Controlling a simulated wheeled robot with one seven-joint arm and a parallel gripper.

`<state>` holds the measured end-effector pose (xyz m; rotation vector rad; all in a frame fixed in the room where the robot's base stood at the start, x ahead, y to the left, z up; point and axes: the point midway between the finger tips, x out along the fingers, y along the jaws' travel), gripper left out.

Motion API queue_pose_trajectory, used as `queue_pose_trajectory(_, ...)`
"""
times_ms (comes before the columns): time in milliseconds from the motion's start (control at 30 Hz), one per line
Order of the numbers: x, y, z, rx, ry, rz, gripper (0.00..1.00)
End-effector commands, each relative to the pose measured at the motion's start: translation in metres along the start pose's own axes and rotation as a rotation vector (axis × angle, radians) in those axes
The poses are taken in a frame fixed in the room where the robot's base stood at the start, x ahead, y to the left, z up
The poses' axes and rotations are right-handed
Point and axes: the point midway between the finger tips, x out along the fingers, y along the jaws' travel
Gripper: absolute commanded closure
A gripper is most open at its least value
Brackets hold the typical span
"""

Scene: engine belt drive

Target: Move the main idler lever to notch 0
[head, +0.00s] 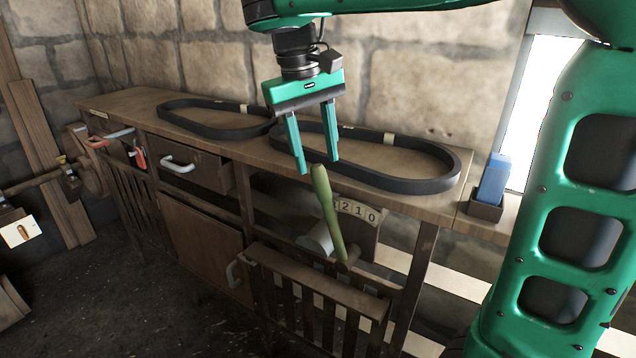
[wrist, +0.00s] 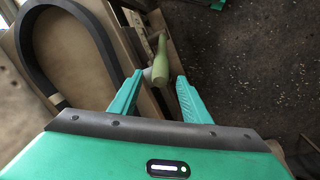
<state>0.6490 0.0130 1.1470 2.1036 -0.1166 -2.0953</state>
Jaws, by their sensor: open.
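The idler lever with a green handle (head: 327,205) stands at the front of the bench, leaning with its top to the left. Its lower end is by the number plate (head: 361,213), which reads 2, 1, 0 from left to right; the handle partly covers a further label at the left. My gripper (head: 318,167) is open, pointing down, with its fingertips just above the handle's top. In the wrist view, the green handle (wrist: 161,62) shows beyond the gap between the open fingers (wrist: 159,76). I cannot tell whether they touch it. The notch it rests in is not clear.
Two black belts (head: 440,186) lie on the bench top (head: 120,98). A grey cylinder (head: 316,240) sits left of the lever. An open drawer (head: 195,165) and a slatted rack (head: 310,285) jut from the front. A blue block (head: 494,178) stands at right.

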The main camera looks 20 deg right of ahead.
Motion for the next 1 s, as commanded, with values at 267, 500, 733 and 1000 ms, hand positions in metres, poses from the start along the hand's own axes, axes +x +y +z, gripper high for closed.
queue_pose_trajectory(267,0.027,0.0,0.001,0.0,-0.003,-0.001,0.57)
queue_pose_trajectory(500,0.056,0.0,0.001,0.001,-0.002,-0.002,0.57)
queue_pose_trajectory(733,0.07,-0.001,0.001,0.002,0.0,-0.003,0.57)
queue_pose_trajectory(1000,0.071,-0.001,0.0,0.002,0.001,-0.004,0.57)
